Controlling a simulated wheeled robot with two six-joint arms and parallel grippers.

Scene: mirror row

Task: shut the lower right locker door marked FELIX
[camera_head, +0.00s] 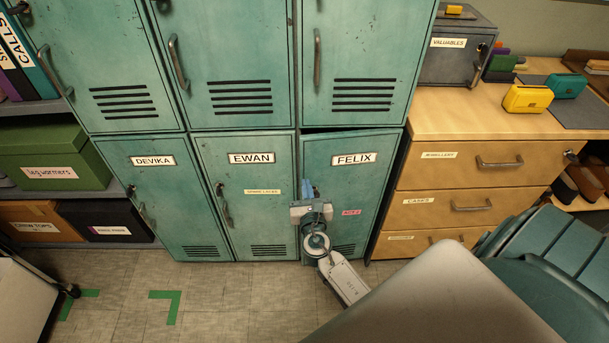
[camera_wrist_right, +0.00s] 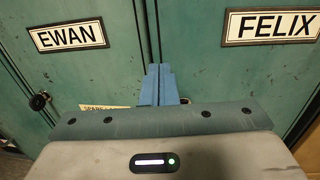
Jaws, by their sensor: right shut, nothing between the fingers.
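The green locker door marked FELIX (camera_head: 362,190) is at the lower right of the locker block. A dark wedge shows along its top edge, so it stands slightly ajar. In the right wrist view its name plate and upper face (camera_wrist_right: 240,75) are at the right. My right gripper (camera_head: 307,188) is shut and empty, in front of the door's left edge. In the wrist view its blue fingers (camera_wrist_right: 158,85) are together near the seam with the EWAN door; I cannot tell whether they touch. The FELIX handle is mostly hidden by my gripper. My left gripper is not in view.
The EWAN door (camera_head: 240,165) and DEVIKA door (camera_head: 150,200) stand to the left, both looking shut. A wooden drawer unit (camera_head: 420,180) is close on the right. Tiled floor (camera_head: 225,300) lies clear in front of the lockers.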

